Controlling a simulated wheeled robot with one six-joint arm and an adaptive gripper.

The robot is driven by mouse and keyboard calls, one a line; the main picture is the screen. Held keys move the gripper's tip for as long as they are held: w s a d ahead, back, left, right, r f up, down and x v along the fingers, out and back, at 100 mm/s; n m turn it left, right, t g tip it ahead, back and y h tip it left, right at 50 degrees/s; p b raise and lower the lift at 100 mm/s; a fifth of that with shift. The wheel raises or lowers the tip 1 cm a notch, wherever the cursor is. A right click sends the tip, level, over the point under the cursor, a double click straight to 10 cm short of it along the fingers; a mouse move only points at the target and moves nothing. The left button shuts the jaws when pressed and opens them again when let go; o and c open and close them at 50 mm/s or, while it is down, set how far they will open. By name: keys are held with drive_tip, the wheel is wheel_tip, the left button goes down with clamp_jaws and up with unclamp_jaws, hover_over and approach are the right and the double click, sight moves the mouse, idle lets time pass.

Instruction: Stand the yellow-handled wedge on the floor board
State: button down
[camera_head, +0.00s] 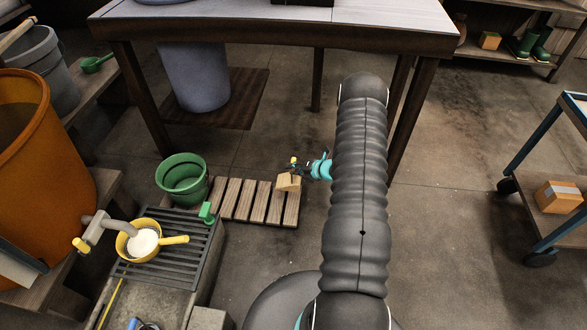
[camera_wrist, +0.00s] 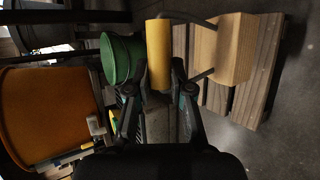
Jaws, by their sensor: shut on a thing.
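The wedge is a pale wooden block (camera_head: 288,182) with a yellow handle; it shows in the wrist view as a block (camera_wrist: 232,48) to the right of the yellow handle (camera_wrist: 158,52), joined by a dark bent rod. My gripper (camera_head: 303,169) is shut on the yellow handle, and its fingers show either side of the handle in the wrist view (camera_wrist: 161,84). The slatted wooden floor board (camera_head: 233,198) lies on the floor. The wedge overlaps its right end in the head view. I cannot tell whether the wedge touches the slats (camera_wrist: 270,90).
A green bucket (camera_head: 182,178) stands left of the board. A grate (camera_head: 190,246) with a yellow pan (camera_head: 134,245) lies in front of it. A workbench (camera_head: 280,40) stands behind, and a blue trolley (camera_head: 545,140) is at the right. Floor right of my arm is clear.

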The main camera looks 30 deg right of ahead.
sight(294, 182)
drive_tip(key=shift+f+b, duration=1.45)
drive_tip(key=shift+f, duration=1.45)
drive_tip(key=shift+f+b, duration=0.4)
drive_tip(key=shift+f, duration=0.1)
drive_tip(key=c, duration=1)
unclamp_jaws()
drive_tip(key=shift+o, duration=0.2)
